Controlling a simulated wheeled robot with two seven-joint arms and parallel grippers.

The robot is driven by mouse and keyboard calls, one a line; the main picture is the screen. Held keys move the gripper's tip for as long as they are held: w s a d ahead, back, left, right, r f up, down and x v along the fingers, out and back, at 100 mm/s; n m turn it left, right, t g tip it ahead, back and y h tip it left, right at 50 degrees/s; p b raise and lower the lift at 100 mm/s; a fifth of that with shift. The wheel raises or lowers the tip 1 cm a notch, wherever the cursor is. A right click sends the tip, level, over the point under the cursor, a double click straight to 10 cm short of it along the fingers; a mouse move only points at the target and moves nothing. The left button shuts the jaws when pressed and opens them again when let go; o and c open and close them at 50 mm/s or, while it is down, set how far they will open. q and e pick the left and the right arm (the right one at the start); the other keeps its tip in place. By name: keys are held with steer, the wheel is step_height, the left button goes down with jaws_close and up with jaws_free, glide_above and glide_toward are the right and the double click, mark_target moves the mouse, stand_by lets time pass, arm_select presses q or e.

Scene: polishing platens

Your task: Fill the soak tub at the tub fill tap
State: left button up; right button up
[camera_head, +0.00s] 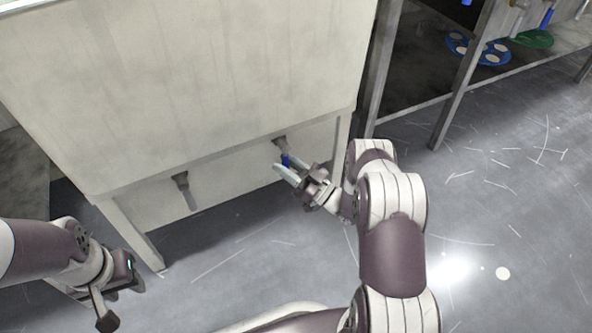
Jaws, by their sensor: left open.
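A large pale, stained tank (190,80) on legs fills the upper left; I cannot tell whether it is the soak tub. My left gripper (120,300) is open and empty, low at the left, away from the taps. The inside of the tank is hidden.
A metal-framed stand (465,85) at the upper right holds a blue disc with pale spots (480,50) and a green disc (534,38). The grey floor (510,190) is clear at right, apart from light scratch-like marks and a small pale round spot (503,273).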

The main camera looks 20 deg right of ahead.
steer(key=p+v, duration=0.3)
steer(key=v, duration=0.9)
steer(key=shift+s+p, duration=0.15)
steer(key=shift+p, duration=0.25)
steer(key=shift+d, duration=0.1)
